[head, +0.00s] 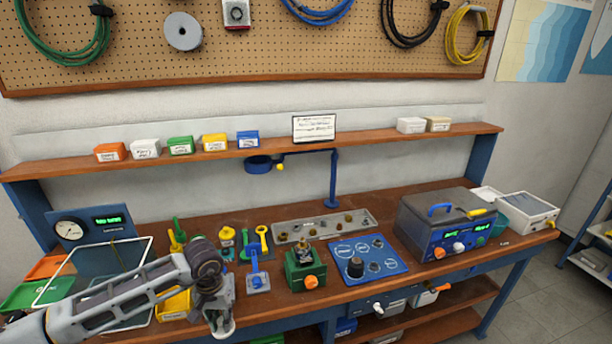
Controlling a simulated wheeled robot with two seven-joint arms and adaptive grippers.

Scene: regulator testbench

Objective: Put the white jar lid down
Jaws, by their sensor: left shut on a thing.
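My left arm comes in from the lower left, and my left gripper (219,316) points down at the front edge of the workbench. It is shut on the white jar lid (221,328), a small pale piece low between the fingers, mostly hidden by them. The jar itself cannot be made out. My right gripper is out of view.
The workbench (424,264) carries a yellow bin (174,306) left of the gripper, a blue stand (258,281) and green regulator block (304,268) to its right, then a blue panel (368,258) and grey instrument box (444,226). Little bare top shows near the gripper.

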